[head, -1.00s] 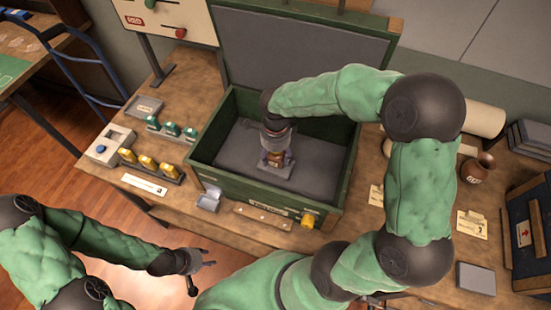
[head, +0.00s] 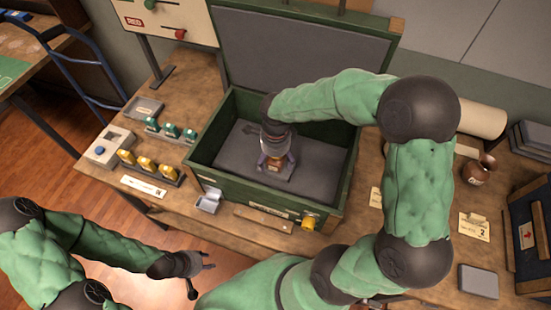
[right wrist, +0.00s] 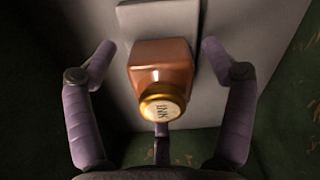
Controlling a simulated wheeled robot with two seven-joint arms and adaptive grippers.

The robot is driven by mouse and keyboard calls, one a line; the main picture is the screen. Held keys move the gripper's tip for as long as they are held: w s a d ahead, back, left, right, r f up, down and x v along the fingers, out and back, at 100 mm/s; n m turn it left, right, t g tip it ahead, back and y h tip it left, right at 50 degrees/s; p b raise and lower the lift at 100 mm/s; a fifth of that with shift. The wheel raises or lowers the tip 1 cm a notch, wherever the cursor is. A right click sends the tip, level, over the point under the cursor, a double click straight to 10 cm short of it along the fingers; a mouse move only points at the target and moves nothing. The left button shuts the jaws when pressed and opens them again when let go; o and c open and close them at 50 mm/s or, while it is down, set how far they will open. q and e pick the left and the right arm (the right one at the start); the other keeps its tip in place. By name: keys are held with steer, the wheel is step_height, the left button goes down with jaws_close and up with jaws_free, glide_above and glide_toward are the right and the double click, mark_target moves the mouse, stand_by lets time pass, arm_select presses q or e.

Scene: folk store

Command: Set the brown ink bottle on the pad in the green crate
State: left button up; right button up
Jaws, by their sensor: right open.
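The brown ink bottle (right wrist: 162,68) stands inside the green crate, on or just at the grey pad (right wrist: 205,65); it also shows in the head view (head: 275,165). Its gold cap marked INK faces the wrist camera. My right gripper (right wrist: 158,60) is open, with one finger on each side of the bottle and gaps between them; it reaches down into the crate in the head view (head: 276,162). The green crate (head: 258,197) has its lid raised and a grey foam floor. My left gripper (head: 205,262) hangs low in front of the table, empty, its fingers apart.
Yellow pieces (head: 146,163) and teal pieces (head: 171,130) stand in racks left of the crate. A small metal box (head: 208,201) is at its front left. A brown jug (head: 478,170) and a grey block (head: 478,281) are on the right. The crate walls surround my right gripper.

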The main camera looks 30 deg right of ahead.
step_height(320, 180, up, 12)
steer(key=p, duration=0.3)
steer(key=shift+r+p, duration=0.15)
steer(key=shift+p, duration=0.15)
stand_by(1.1)
